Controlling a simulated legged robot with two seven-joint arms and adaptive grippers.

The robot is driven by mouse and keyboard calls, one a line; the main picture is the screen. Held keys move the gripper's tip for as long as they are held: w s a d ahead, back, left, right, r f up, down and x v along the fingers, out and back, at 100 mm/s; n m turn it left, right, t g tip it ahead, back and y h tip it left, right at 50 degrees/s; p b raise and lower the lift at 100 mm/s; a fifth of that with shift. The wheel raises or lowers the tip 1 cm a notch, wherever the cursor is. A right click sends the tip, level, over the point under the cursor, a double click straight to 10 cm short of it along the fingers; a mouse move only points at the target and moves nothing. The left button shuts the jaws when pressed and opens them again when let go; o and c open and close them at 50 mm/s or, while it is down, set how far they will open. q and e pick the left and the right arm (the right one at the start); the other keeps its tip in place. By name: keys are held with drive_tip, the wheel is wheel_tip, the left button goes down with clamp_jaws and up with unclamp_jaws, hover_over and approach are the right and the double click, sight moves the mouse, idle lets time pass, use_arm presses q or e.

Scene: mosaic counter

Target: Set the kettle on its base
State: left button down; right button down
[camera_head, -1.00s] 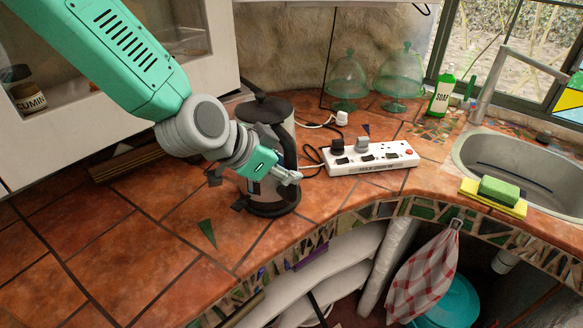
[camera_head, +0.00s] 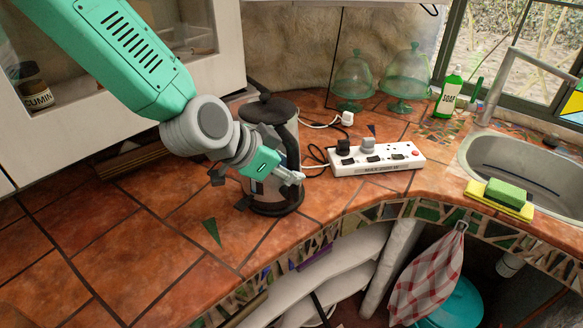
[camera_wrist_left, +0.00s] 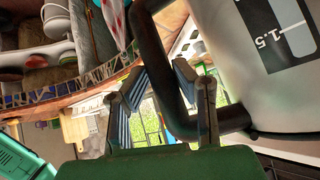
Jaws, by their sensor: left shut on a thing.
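The kettle (camera_head: 269,109) has a dark lid, a pale body and a black handle, and stands upright on the tiled counter at the picture's centre. My left gripper (camera_head: 291,178) reaches across its front and is shut on the handle. In the left wrist view the black handle (camera_wrist_left: 153,45) passes between the fingers (camera_wrist_left: 163,112), beside the kettle body (camera_wrist_left: 262,100) with its "1.5" mark. A dark round bottom part (camera_head: 275,208) shows under the kettle; I cannot tell whether it is the separate base or the kettle's own foot.
A white power strip (camera_head: 376,158) with plugs and dark cords lies just right of the kettle. Glass domes (camera_head: 354,78), a soap bottle (camera_head: 447,97), sponges (camera_head: 500,195) and the sink are further right. The counter (camera_head: 120,230) is clear at the left and front.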

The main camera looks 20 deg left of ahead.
use_arm(q)
drive_tip(key=shift+w+d+f, duration=0.1)
drive_tip(key=shift+w+d, duration=0.05)
drive_tip(key=shift+d, duration=0.05)
drive_tip(key=c, duration=1.6)
unclamp_jaws()
drive_tip(key=shift+d, duration=0.1)
drive_tip(key=shift+s+f, duration=0.25)
drive_tip(key=shift+s, duration=0.05)
drive_tip(key=p+v, duration=0.7)
drive_tip(key=v, duration=0.4)
